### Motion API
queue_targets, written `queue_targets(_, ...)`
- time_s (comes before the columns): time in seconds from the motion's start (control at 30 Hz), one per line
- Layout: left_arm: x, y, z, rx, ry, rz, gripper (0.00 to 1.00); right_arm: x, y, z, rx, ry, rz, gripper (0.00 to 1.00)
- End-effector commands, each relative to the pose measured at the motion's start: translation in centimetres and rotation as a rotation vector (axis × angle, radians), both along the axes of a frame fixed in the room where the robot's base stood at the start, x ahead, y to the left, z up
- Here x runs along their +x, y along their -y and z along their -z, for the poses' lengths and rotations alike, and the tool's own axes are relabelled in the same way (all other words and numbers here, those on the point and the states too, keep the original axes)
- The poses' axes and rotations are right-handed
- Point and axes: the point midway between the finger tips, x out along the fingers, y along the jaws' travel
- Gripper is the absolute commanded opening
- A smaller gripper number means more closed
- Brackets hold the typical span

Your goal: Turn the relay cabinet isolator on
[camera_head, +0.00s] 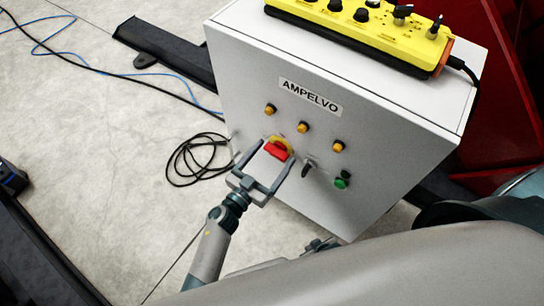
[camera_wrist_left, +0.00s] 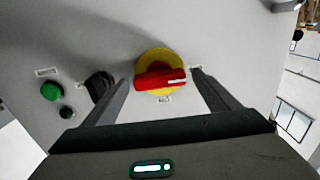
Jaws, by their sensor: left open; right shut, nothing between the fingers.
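The relay cabinet (camera_head: 235,85) is a pale grey box labelled AMPELVO. Its isolator is a red handle (camera_head: 276,150) on a yellow round plate (camera_head: 284,141), low on the front face. In the left wrist view the red handle (camera_wrist_left: 160,79) lies nearly level across the yellow plate (camera_wrist_left: 155,57), with a white mark near its right end. My left gripper (camera_head: 274,163) is open, with one finger on each side of the isolator. In the wrist view a gap shows between each finger and the handle. My right gripper (camera_head: 320,244) shows only partly, low by the cabinet, mostly hidden by my arm.
A black selector switch (camera_head: 307,169) and a green button (camera_head: 342,182) sit right of the isolator. Several amber lamps (camera_head: 303,127) are above. A yellow control pendant (camera_head: 365,28) lies on the cabinet top. Cables (camera_head: 190,160) lie on the floor at left.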

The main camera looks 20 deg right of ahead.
Motion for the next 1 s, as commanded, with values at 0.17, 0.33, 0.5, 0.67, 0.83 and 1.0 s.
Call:
queue_targets(0.17,-0.01,-0.02,0.0,0.0,0.0,0.0,0.6,0.01,0.01,0.0,0.0,0.001,0.0,0.0)
queue_targets(0.33,-0.02,-0.02,0.0,0.0,0.0,0.0,0.4,0.02,0.02,-0.01,0.0,0.001,0.0,0.0)
queue_targets(0.5,-0.02,-0.03,0.01,0.005,0.006,0.0,0.4,0.02,0.02,-0.01,0.0,0.001,0.0,0.0)
queue_targets(0.67,-0.02,-0.03,0.02,0.025,0.032,0.0,0.4,0.01,0.02,0.0,0.0,0.001,-0.001,0.0)
queue_targets(0.83,-0.05,-0.03,0.04,0.07,0.088,0.0,0.4,0.01,0.01,0.01,0.0,0.001,-0.001,0.0)
queue_targets(1.0,-0.07,-0.04,0.09,0.141,0.179,0.0,0.4,0.0,0.01,0.05,0.0,0.001,-0.001,0.0)
